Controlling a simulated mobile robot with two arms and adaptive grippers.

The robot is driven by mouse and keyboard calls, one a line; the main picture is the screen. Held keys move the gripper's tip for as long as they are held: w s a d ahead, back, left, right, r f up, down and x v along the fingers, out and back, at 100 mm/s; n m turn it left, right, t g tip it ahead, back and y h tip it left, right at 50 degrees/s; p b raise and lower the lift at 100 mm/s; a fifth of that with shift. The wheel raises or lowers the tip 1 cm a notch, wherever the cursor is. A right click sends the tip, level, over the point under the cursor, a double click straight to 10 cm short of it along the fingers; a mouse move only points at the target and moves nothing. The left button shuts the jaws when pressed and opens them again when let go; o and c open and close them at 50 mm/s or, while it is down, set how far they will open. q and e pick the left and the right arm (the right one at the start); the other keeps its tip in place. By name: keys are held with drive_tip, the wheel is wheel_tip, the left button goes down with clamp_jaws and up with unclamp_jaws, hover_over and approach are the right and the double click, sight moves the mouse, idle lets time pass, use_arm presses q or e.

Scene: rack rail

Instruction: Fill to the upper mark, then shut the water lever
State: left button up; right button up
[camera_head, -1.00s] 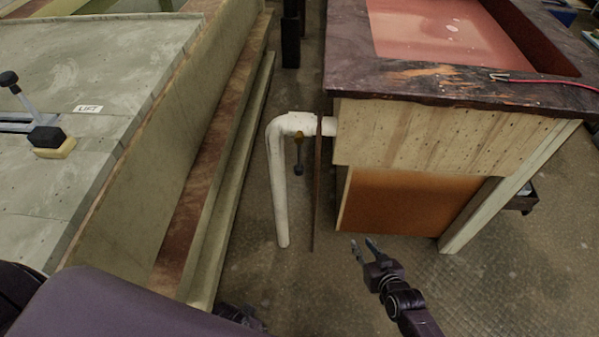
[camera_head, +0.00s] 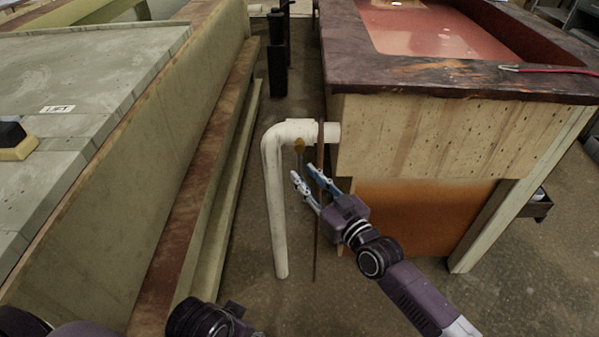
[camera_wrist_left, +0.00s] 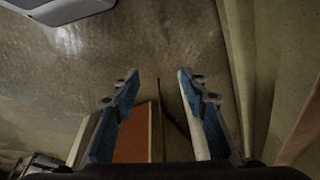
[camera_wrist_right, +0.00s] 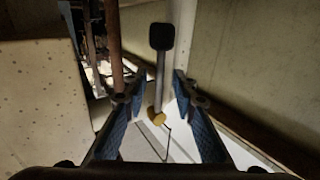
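The water lever (camera_head: 300,146) hangs below the elbow of a white pipe (camera_head: 274,205). The right wrist view shows its grey stem, black knob (camera_wrist_right: 161,37) and brass hub (camera_wrist_right: 157,117). My right gripper (camera_head: 303,172) is open at the lever; in its wrist view the stem stands between the spread fingers, with no visible grip. A basin holding reddish water (camera_head: 425,30) sits atop the wooden cabinet; I cannot make out an upper mark. My left gripper (camera_wrist_left: 157,80) is open and empty in its wrist view, above the floor.
A thin brown upright rod (camera_head: 319,230) stands close beside the pipe and my right fingers. The wooden cabinet (camera_head: 430,140) is to the right. A long bench (camera_head: 110,130) with a LIFT label runs along the left. A red cable (camera_head: 548,69) lies on the basin's rim.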

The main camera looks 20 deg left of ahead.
sight(299, 170)
use_arm(q)
drive_tip(key=shift+b+v, duration=0.3)
drive_tip(key=shift+v, duration=1.05)
use_arm(e)
drive_tip(key=shift+x, duration=1.7)
clamp_jaws()
